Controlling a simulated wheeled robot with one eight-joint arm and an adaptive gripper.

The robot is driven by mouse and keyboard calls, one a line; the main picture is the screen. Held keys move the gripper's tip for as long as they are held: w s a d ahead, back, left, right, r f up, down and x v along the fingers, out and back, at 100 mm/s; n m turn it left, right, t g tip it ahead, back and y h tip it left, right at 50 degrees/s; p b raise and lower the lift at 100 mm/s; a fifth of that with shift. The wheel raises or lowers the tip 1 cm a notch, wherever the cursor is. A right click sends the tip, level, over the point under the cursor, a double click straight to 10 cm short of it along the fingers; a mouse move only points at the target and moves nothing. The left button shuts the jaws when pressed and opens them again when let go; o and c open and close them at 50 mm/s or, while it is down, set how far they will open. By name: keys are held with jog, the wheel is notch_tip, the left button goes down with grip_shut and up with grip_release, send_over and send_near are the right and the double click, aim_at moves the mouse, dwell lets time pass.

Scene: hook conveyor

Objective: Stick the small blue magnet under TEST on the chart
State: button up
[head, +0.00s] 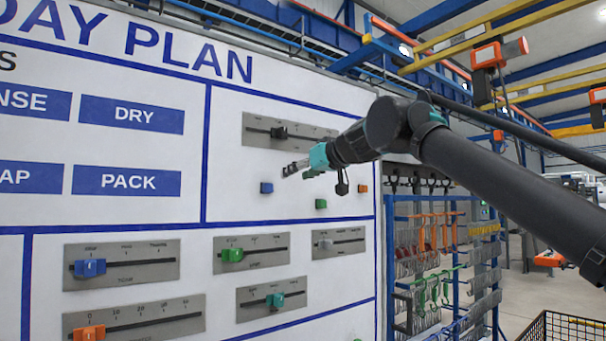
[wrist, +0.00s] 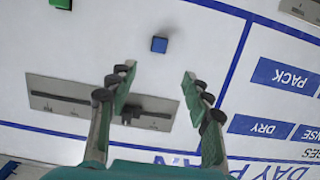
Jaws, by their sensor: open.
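The small blue magnet (head: 266,188) sits on the white chart (head: 232,130), in the panel right of the label plates. It also shows in the wrist view (wrist: 159,45), just beyond the gap between my fingertips and roughly centred on it. My gripper (head: 290,170) is open and empty; in the wrist view its two fingers (wrist: 160,73) stand apart. In the head view it reaches in from the right, at the upper right of the magnet. No TEST label is readable; the plates DRY (head: 131,114) and PACK (head: 126,181) and two cut-off plates show.
A grey slider panel (head: 256,122) is mounted above the magnet. A green magnet (head: 320,204) and an orange one (head: 362,188) are to its right. Several slider panels fill the chart below. A rack of hanging tools (head: 440,250) stands right of the chart.

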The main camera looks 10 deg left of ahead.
aim_at(270, 188)
jog(key=x, duration=1.5)
jog(key=shift+w+a+f, duration=0.1)
jog(key=shift+w+f, duration=0.15)
grip_shut()
jog(key=c, duration=0.8)
grip_release()
jog(key=c, duration=0.3)
jog(key=shift+s, duration=0.1)
jog(key=shift+f+v, duration=0.2)
jog(key=shift+v, duration=0.95)
jog(key=shift+f+v, duration=0.2)
jog(key=shift+v, duration=0.9)
jog(key=shift+f+v, duration=0.2)
jog(key=shift+v, duration=0.95)
